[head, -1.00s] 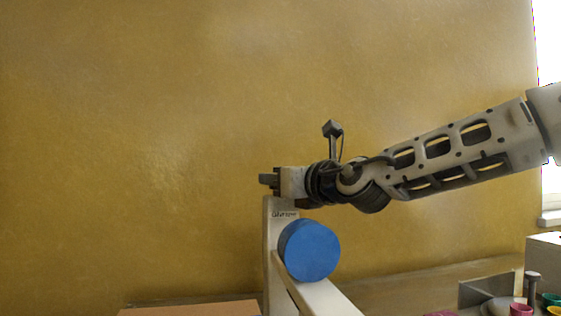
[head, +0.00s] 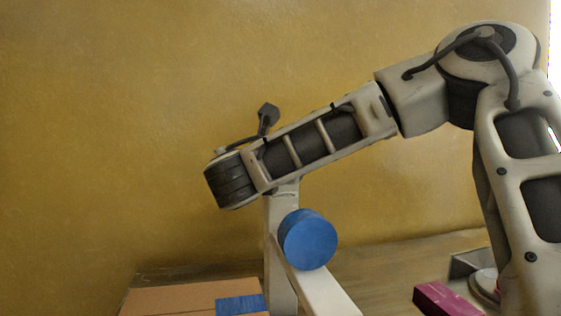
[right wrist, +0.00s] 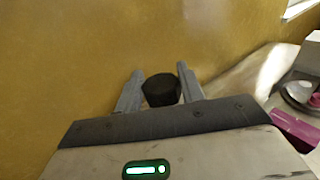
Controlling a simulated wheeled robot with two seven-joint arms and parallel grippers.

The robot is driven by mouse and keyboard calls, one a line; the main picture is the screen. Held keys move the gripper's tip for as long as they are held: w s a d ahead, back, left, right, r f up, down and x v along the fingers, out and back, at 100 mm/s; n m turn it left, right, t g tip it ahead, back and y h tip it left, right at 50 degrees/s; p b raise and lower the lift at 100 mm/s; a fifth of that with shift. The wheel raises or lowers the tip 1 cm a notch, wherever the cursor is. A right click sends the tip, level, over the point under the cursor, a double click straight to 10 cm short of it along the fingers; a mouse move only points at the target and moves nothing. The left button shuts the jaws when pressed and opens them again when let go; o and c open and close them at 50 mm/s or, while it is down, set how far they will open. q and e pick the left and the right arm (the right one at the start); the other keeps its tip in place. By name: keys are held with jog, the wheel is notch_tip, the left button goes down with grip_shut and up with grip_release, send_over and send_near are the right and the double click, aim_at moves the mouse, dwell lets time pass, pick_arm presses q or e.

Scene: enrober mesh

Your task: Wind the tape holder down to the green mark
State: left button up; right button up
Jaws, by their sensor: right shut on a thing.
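A blue disc (head: 307,239), which may be the tape roll or its holder, sits on a white frame: an upright post (head: 282,225) and a slanted beam (head: 325,294). My right arm crosses the top of the post in the head view, and its gripper is hidden there. In the right wrist view my right gripper (right wrist: 160,80) has its fingers on either side of a dark round knob (right wrist: 161,91) and is shut on it. What the knob is attached to is hidden. No green mark shows in either view. My left gripper is out of view.
A brown board or box top (head: 170,299) lies at the lower left, with a blue piece (head: 241,304) at its edge. A magenta block (head: 445,298) lies at the lower right; it also shows in the right wrist view (right wrist: 296,128). A yellow wall stands behind.

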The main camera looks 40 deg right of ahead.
jog(key=shift+m+g+h, duration=0.5)
jog(key=shift+m+g, duration=0.2)
jog(key=shift+g, duration=0.3)
jog(key=shift+m+g+h, duration=0.3)
jog(key=shift+m+g, duration=0.2)
jog(key=shift+g, duration=0.2)
jog(key=shift+r+m+g, duration=0.15)
jog(key=shift+m+g, duration=0.15)
jog(key=o, duration=0.9)
jog(key=shift+o, duration=0.2)
